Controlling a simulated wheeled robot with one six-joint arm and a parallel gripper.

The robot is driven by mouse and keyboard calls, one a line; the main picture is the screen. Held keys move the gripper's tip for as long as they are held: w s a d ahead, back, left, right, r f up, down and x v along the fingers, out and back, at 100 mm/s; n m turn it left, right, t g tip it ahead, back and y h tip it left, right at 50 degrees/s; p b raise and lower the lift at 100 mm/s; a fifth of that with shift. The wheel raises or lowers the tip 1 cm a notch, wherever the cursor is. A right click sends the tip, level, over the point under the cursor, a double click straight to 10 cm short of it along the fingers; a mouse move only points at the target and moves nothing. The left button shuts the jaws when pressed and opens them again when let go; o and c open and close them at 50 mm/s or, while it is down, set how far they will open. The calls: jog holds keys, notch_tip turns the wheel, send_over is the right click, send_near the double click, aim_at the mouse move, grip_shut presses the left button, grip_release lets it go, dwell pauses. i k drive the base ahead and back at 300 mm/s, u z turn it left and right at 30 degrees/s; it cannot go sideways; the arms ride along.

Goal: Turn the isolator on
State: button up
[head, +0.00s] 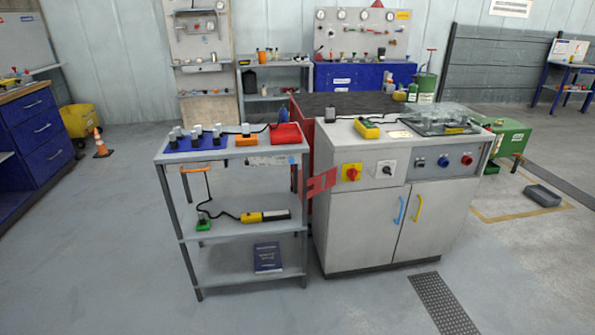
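The isolator appears to be the red rotary knob on a yellow square plate (351,173), on the upper left of the grey cabinet's front (345,215). Its exact knob angle is too small to tell. To its right is a black rotary switch on a white plate (389,171). Further right, a grey panel (430,172) carries a few knobs, one of them red (466,160). My gripper is not in view.
A grey shelf trolley (240,235) stands against the cabinet's left side, with tools on top. A red bracket-like piece (320,182) sits between them. The floor in front is clear, with a dark grating (442,305).

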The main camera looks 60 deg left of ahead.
aim_at(352, 172)
jog(key=u, duration=1.45)
jog(key=i, duration=1.5)
jog(key=u, duration=0.45)
